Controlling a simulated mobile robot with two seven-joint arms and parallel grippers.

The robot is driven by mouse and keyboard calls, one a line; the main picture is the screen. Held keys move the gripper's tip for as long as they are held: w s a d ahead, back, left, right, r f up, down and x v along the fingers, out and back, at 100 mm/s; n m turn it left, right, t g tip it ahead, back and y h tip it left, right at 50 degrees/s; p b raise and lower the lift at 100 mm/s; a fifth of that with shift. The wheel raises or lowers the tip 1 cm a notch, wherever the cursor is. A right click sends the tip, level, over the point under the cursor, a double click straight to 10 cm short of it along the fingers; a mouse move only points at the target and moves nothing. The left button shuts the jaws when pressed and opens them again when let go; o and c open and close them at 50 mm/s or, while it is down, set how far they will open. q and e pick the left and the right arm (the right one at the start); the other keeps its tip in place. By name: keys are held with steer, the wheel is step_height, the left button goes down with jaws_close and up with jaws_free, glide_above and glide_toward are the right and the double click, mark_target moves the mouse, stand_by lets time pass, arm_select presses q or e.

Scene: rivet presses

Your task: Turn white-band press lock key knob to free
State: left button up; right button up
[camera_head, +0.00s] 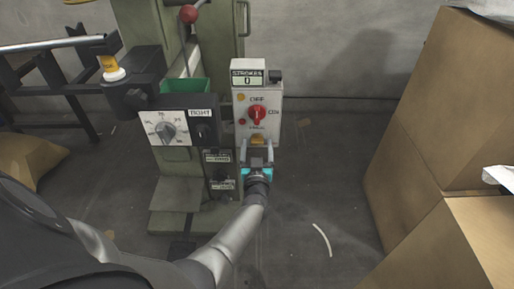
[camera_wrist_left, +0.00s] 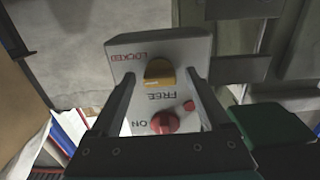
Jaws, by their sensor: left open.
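The lock key knob is yellow and sits low on a pale control box (camera_head: 277,123) on the green press (camera_head: 160,40). It shows in the head view (camera_head: 258,139) and the left wrist view (camera_wrist_left: 159,69). In the wrist view the labels read upside down: LOCKED above left of the knob, FREE just below it. Which label the knob points to is not clear. My left gripper (camera_head: 257,147) is open, its fingertips either side of the knob, with gaps showing in the wrist view (camera_wrist_left: 160,77). Contact is not visible. My right gripper is not in view.
A red knob (camera_head: 257,115) is above the yellow one, under a STROKES display (camera_head: 247,78) reading 0. A dial panel (camera_head: 165,128) stands to the left. A yellow-and-white cylinder (camera_head: 112,70) is on the press. Cardboard boxes (camera_head: 420,150) fill the right; floor between is mostly clear.

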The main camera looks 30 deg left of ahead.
arm_select(q)
jaws_close()
stand_by(0.7)
